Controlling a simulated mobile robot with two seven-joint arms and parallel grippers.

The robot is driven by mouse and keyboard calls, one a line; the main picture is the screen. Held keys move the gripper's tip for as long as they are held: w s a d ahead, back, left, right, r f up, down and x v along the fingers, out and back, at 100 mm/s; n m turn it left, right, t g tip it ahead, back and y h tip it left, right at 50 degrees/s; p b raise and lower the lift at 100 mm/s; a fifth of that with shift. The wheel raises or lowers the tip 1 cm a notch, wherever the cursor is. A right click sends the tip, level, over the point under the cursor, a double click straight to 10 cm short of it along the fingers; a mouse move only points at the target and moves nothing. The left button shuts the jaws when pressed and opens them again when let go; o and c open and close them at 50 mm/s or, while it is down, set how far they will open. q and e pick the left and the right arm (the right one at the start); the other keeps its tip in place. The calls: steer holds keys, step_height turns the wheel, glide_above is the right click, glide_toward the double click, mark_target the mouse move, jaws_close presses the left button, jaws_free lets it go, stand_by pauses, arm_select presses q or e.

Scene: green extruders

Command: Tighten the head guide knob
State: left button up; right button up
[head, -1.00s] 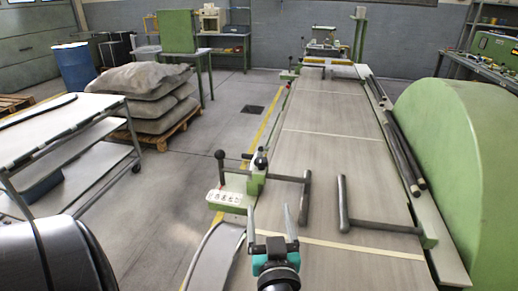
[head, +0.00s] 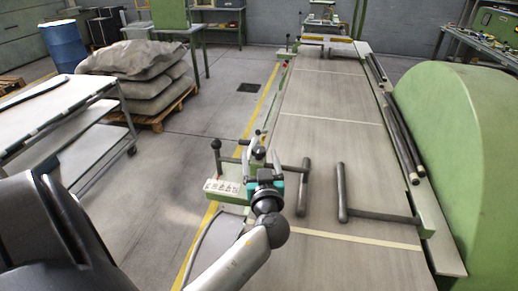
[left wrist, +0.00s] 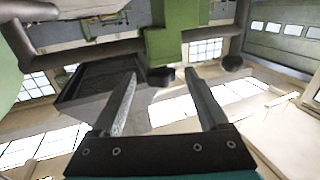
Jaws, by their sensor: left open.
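The green guide head (head: 232,188) with a white label plate stands at the left edge of the long conveyor. A small black knob (head: 259,153) sits on top of it, partly covered by my gripper. My left gripper (head: 261,149) is open at this knob, its fingers pointing away from me. In the left wrist view, the open fingers (left wrist: 160,74) have a dark knob (left wrist: 161,77) under a green block (left wrist: 178,42) between or beyond their tips; contact cannot be told. A second dark knob (left wrist: 232,62) shows right of them. My right gripper is not in view.
A black ball-topped lever (head: 216,146) stands up left of the guide head. Grey guide bars (head: 303,187) (head: 342,192) lie over the conveyor belt (head: 330,125). A large green drum-like cover (head: 445,150) bounds the right. A metal trolley (head: 60,115) is at the left.

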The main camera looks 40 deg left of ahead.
arm_select(q)
steer(key=shift+x, duration=1.4)
jaws_close()
